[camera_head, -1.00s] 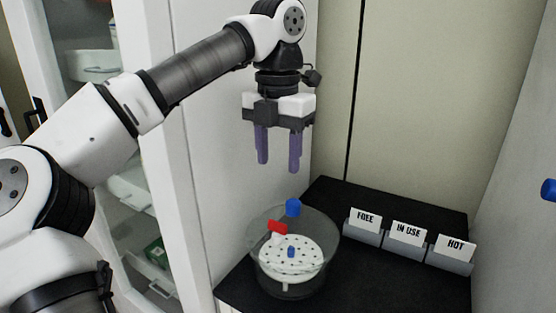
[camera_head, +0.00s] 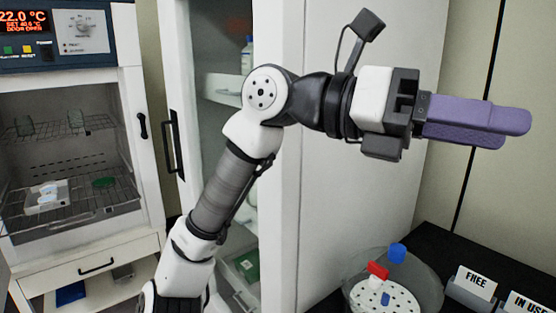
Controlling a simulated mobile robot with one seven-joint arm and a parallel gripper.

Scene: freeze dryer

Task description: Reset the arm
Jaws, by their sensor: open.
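My arm is raised in the middle of the view, with its forearm upright and its wrist bent over to the right. My gripper (camera_head: 525,128) points right with its purple fingers level, high above the black bench. The two fingers overlap from this side, so the gap between them is mostly hidden. I see nothing held at the fingertips. The gripper is apart from the clear round vessel (camera_head: 433,283), which stands below it with a white perforated plate, a red piece and a blue knob.
Card holders marked FREE (camera_head: 472,286) and IN USE (camera_head: 524,308) stand right of the vessel. A white cabinet (camera_head: 280,200) stands close behind my arm. At the left, an oven with wire racks (camera_head: 70,215) has its door open; its display reads 22.0 °C.

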